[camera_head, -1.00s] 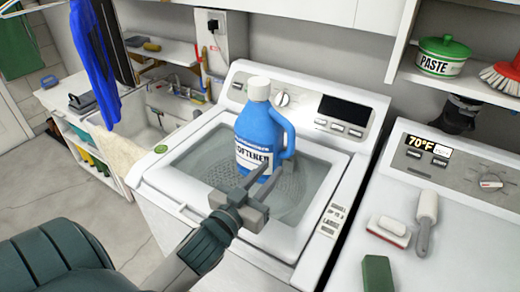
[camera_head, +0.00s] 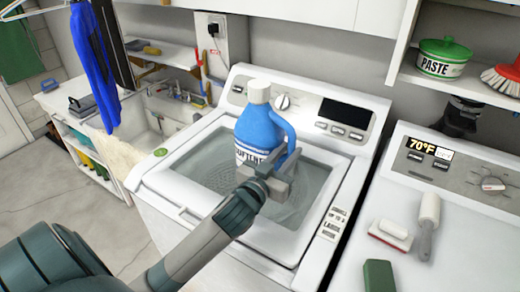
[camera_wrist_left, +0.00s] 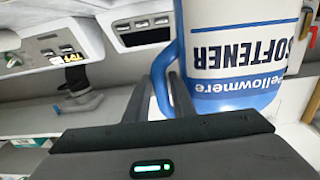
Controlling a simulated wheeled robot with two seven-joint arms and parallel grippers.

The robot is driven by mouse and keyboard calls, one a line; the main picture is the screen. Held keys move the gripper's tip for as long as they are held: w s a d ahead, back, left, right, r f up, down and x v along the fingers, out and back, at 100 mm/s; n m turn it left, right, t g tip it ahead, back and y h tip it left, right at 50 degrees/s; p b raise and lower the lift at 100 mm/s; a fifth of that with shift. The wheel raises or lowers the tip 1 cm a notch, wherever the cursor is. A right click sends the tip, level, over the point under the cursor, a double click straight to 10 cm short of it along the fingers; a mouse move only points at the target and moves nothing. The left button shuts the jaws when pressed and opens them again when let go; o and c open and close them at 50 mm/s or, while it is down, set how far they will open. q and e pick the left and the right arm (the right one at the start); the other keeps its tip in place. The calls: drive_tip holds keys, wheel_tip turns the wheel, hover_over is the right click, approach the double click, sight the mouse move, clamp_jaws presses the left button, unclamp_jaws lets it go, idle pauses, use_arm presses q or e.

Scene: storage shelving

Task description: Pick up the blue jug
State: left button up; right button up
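The blue jug (camera_head: 258,130) has a white cap and a white "SOFTENER" label. It stands upright on the glass lid of the washing machine (camera_head: 180,205), its handle facing right. In the left wrist view the jug's label (camera_wrist_left: 250,45) appears upside down and the blue handle (camera_wrist_left: 163,75) runs between the fingers. My left gripper (camera_head: 284,165) is at the jug's lower right, by the handle. In the wrist view its fingers (camera_wrist_left: 160,95) stand apart on either side of the handle, with no clear grip showing. My right gripper is not in view.
The control panel (camera_head: 305,105) rises behind the jug. A second machine at right carries a lint roller (camera_head: 428,222), a brush (camera_head: 391,235) and a green block (camera_head: 378,276). A shelf with a green paste pot (camera_head: 443,57) hangs above it. A sink (camera_head: 165,110) is at left.

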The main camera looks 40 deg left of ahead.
use_arm(q)
drive_tip(key=shift+w, duration=0.1)
drive_tip(key=w+p, duration=0.1)
drive_tip(key=w, duration=0.4)
drive_tip(key=shift+w+a+p, duration=0.1)
drive_tip(key=shift+w+p, duration=0.2)
idle(0.3)
clamp_jaws()
idle(1.2)
